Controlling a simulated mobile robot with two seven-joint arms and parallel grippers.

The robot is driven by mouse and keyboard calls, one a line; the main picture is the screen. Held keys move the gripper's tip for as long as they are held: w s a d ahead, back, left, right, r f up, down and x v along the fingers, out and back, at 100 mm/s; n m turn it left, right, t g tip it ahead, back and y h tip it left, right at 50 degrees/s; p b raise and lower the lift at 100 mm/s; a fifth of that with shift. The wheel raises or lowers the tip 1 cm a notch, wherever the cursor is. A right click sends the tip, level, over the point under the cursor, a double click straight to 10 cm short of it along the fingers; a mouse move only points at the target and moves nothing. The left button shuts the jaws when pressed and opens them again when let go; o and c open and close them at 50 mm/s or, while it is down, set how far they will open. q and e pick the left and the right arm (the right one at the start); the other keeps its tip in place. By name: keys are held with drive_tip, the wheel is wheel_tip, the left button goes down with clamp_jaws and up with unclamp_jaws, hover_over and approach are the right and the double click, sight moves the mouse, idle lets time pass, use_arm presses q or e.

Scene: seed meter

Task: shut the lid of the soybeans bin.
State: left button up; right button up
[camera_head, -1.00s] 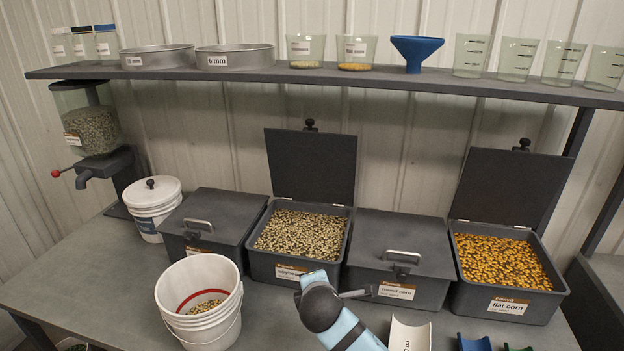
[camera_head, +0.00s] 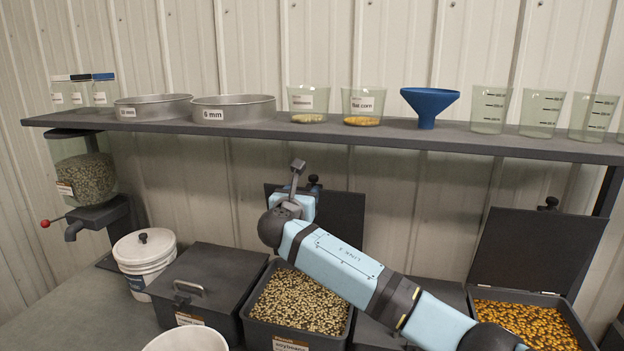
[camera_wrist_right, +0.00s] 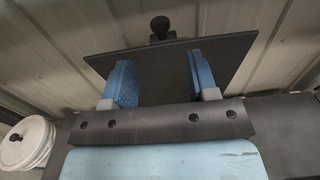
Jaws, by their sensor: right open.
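The soybeans bin (camera_head: 300,334) is full of speckled beans. Its dark lid (camera_head: 342,222) stands open and upright at the back of the bin, partly hidden by my right arm. The lid's black knob (camera_head: 314,182) is at its top edge. My right gripper (camera_head: 297,168) is raised near the lid's top left edge, close to the knob. In the right wrist view the open gripper's two blue fingers are apart and empty, with the lid (camera_wrist_right: 160,70) and knob (camera_wrist_right: 159,26) beyond them. I cannot tell whether the fingers touch the lid. My left gripper is not in view.
A shelf (camera_head: 330,133) with pans, cups and a blue funnel (camera_head: 428,104) runs above the bins. A closed bin (camera_head: 205,275) stands left of the soybeans bin. The flat corn bin's lid (camera_head: 535,248) is open at right. White buckets (camera_head: 144,250) stand at left.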

sight(312, 181)
drive_tip(key=p+x, duration=0.1)
drive_tip(key=x, duration=0.8)
drive_tip(key=shift+f, duration=0.15)
drive_tip(key=shift+c, duration=0.4)
clamp_jaws()
drive_tip(key=shift+s, duration=0.15)
